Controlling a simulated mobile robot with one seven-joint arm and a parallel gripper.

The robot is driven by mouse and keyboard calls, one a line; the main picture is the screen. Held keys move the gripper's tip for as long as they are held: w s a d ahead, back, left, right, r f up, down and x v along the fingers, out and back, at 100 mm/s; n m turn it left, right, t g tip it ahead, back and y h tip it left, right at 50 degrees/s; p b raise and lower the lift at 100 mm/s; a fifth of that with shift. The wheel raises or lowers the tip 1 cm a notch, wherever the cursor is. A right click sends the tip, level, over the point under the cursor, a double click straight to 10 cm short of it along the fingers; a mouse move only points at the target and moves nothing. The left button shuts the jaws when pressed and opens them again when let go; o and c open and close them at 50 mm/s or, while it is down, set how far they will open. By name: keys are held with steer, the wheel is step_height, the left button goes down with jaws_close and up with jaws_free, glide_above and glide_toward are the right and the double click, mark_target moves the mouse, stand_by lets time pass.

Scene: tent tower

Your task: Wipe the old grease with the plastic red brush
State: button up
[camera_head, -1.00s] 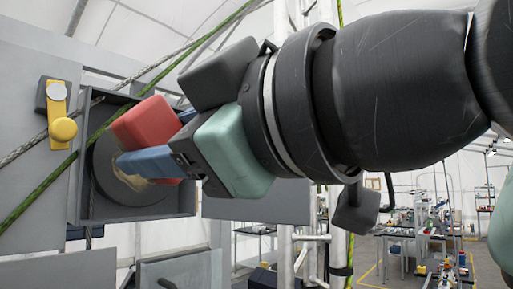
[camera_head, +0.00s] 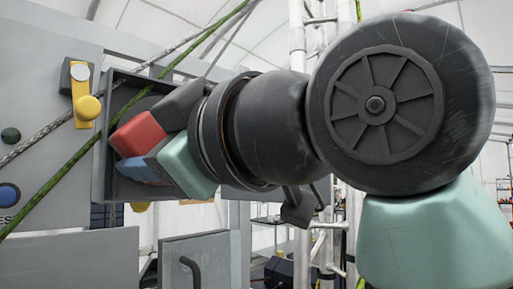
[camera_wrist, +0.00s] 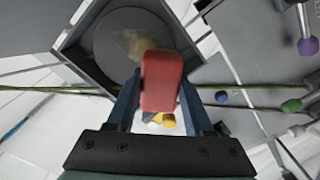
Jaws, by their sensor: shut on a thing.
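The red brush (camera_head: 138,135) is a red block held between the blue fingers of my gripper (camera_head: 133,163). It also shows in the wrist view (camera_wrist: 161,82), with one finger on each side. My gripper is shut on it at the open front of a grey box (camera_head: 101,180) on the panel. In the wrist view, a dark round plate (camera_wrist: 107,32) lies inside the box, and a tan grease patch (camera_wrist: 134,42) is on it. The brush covers part of the patch in that view. I cannot tell whether the brush touches the plate. In the head view the grease is hidden.
A yellow lever (camera_head: 82,95) with a round knob is left of the box. A green rope (camera_head: 62,177) and a grey rope cross in front of the panel. Grey panels (camera_head: 200,258) stand below the box, and a metal frame (camera_head: 299,130) stands to the right.

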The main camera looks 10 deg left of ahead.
steer(key=shift+w+a, duration=0.2)
steer(key=shift+a, duration=0.05)
stand_by(0.5)
steer(key=w+d+p, duration=0.3)
steer(key=w+d, duration=0.1)
steer(key=w, duration=0.2)
steer(key=shift+d, duration=0.3)
stand_by(0.4)
steer(key=shift+a, duration=0.1)
steer(key=shift+s+a+b, duration=1.3)
steer(key=shift+s+a, duration=1.2)
steer(key=shift+s, duration=0.25)
steer(key=shift+w, duration=0.1)
